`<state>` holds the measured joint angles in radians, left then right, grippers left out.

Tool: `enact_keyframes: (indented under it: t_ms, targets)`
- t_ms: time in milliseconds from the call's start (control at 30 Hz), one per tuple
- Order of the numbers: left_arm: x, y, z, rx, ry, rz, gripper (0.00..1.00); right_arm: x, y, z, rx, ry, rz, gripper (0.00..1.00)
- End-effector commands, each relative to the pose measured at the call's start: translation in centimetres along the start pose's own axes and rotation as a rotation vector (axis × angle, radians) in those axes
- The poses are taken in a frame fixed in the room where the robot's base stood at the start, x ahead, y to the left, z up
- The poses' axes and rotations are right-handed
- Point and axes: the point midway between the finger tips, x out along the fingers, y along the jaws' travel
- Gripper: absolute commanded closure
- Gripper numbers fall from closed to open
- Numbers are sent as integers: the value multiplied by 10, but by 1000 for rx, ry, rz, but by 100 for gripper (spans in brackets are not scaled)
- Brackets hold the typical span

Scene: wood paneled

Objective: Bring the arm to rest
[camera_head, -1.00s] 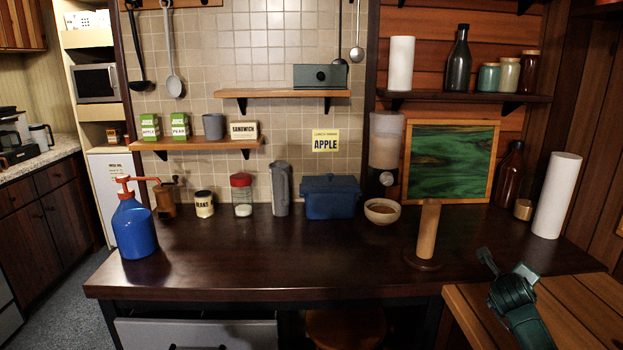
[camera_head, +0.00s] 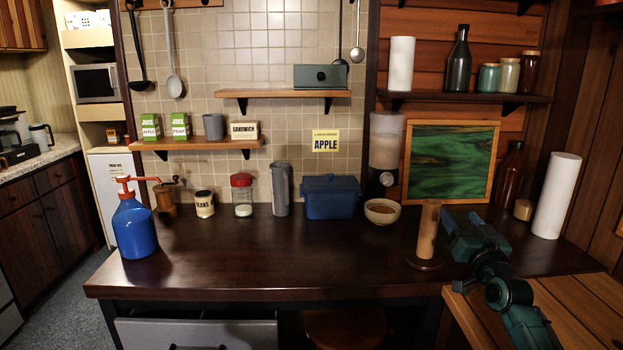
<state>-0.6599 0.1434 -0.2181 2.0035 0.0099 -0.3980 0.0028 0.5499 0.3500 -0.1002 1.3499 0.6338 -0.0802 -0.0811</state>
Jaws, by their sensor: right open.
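My right arm (camera_head: 505,285) comes in from the lower right over the wooden side table. Its dark teal gripper (camera_head: 449,224) points up and to the left over the right part of the dark counter (camera_head: 250,260). The gripper is open and nothing shows in it. It is just right of the upright wooden holder (camera_head: 427,232); whether they touch is hard to tell. My left gripper is not in view.
A bowl (camera_head: 382,212), a blue lidded pot (camera_head: 331,197) and a blue pump bottle (camera_head: 135,228) stand on the counter. A white paper roll (camera_head: 556,196) stands at the right, near a framed green picture (camera_head: 450,162). The counter's front middle is clear.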

Motion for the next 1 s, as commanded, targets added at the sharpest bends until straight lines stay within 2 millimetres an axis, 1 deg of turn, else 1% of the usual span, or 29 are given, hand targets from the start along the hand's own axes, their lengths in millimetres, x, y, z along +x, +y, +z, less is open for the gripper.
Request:
enact_keyframes:
  t_ms: [33, 100, 200, 367, 400, 500, 567, 600, 667, 700, 767, 800, 867, 900, 967, 1000]
  targets:
    - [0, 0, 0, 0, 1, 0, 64, 0, 2, 9, -82, -49, 6, 43]
    - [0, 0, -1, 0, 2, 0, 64, -1, 6, 21, -189, -115, 23, 43]
    - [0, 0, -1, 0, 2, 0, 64, -4, 17, 35, -326, -197, 57, 43]
    - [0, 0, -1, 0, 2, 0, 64, -10, 38, 49, -516, -310, 133, 43]
    - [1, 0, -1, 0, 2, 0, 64, -20, 37, 64, -531, -338, 130, 43]
    - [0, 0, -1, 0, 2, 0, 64, -48, 21, 100, -515, -380, 90, 43]
    - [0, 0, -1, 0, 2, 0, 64, -66, 12, 121, -507, -408, 68, 43]
    - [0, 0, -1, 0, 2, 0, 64, -80, 6, 135, -501, -428, 54, 43]
    - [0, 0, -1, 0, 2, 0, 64, -102, -4, 156, -489, -460, 31, 43]
    - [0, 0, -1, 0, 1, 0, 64, -119, -12, 171, -479, -483, 15, 43]
    - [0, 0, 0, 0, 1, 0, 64, -149, -25, 194, -462, -522, -11, 43]
    - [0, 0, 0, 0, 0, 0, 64, -172, -34, 208, -447, -551, -29, 43]
    - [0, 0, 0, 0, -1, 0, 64, -208, -50, 229, -420, -595, -56, 43]
    - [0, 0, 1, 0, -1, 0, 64, -235, -60, 241, -400, -627, -72, 43]
    - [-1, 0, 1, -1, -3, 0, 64, -275, -76, 256, -366, -674, -95, 43]
    - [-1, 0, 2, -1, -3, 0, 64, -302, -87, 263, -343, -705, -109, 43]
